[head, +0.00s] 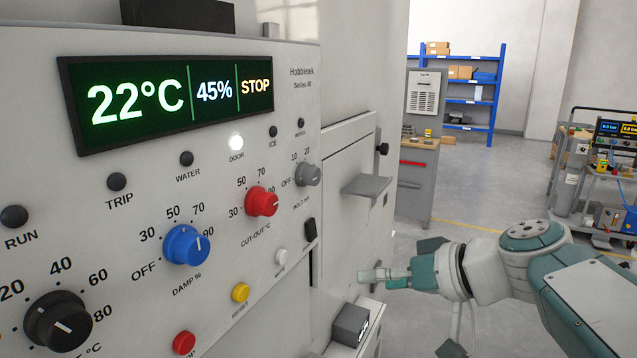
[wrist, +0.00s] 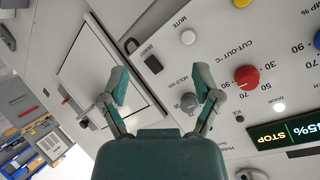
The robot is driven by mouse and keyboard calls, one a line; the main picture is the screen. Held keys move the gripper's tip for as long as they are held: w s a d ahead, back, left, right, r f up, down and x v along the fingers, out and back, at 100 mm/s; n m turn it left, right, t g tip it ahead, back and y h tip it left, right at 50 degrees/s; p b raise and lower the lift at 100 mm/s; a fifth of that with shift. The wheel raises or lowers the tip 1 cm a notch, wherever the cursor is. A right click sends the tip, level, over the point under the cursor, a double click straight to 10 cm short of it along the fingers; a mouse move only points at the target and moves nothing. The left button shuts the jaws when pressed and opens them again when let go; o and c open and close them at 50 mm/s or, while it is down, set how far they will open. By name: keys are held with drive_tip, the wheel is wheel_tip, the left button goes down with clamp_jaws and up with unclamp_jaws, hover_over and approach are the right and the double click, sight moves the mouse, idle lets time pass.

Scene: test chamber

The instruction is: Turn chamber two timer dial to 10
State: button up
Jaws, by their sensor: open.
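A grey knob (head: 307,174) marked "HOLD min", with OFF, 10 and 20 around it, sits at the right end of the sloping control panel (head: 215,270). I cannot make out its pointer clearly, and no label names a chamber.
A red CUT-OUT knob (head: 262,202), a blue DAMP knob (head: 187,245) and a black °C knob (head: 58,322) share the panel. A display (head: 170,97) reads 22°C, 45%, STOP. A grey ledge (head: 367,186) juts out right of the panel.

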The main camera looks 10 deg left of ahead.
sight(317, 178)
drive_tip(key=w+a+r+n+t+y, duration=0.1)
drive_tip(key=w+r+n+t+y, duration=0.15)
drive_tip(key=w+r+y, duration=0.5)
drive_tip(key=shift+n+g+h, duration=0.25)
drive_tip(key=shift+g+h, duration=0.2)
drive_tip(key=shift+h, duration=0.5)
drive_tip(key=x, duration=0.3)
drive_tip(key=r+x, duration=0.1)
drive_tip(key=x, duration=0.3)
drive_tip(key=r+x, duration=0.1)
drive_tip(key=x, duration=0.3)
drive_tip(key=shift+w+r, duration=0.15)
drive_tip(key=shift+w, duration=0.2)
drive_tip(key=c, duration=1.1)
drive_tip(key=shift+d, duration=0.15)
clamp_jaws()
